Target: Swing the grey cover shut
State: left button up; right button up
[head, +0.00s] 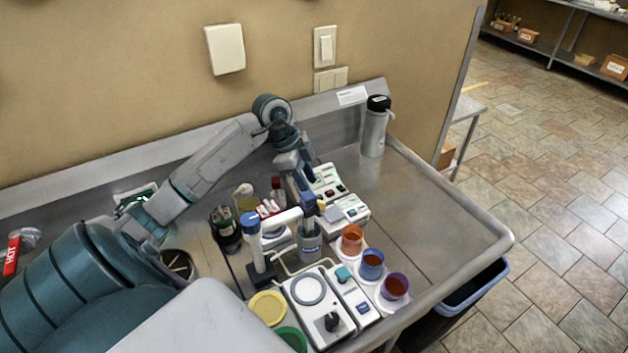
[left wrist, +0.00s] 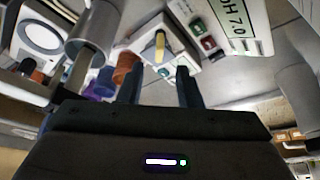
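My left gripper (head: 308,210) reaches down over the middle of the counter. In the left wrist view its two dark fingers (left wrist: 160,85) stand apart with nothing held between them. Beyond the fingertips is a white device with a yellow tab (left wrist: 160,45) on it; I cannot tell whether the fingers touch it. A grey cylinder (head: 309,245) stands close below the gripper, beside a white arm on a blue-topped post (head: 250,222); it also shows in the left wrist view (left wrist: 95,35). I cannot pick out the grey cover with certainty. My right gripper is not in view.
Orange (head: 352,239), blue (head: 372,264) and purple (head: 394,287) cups stand to the right. A white device with a round plate (head: 310,289) is in front. Small bottles (head: 244,197) crowd the left side. A grey flask (head: 375,128) stands behind. The counter's right part is clear.

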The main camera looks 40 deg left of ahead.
pick_arm(q)
jog(key=shift+b+v, duration=0.35)
jog(key=shift+v, duration=1.4)
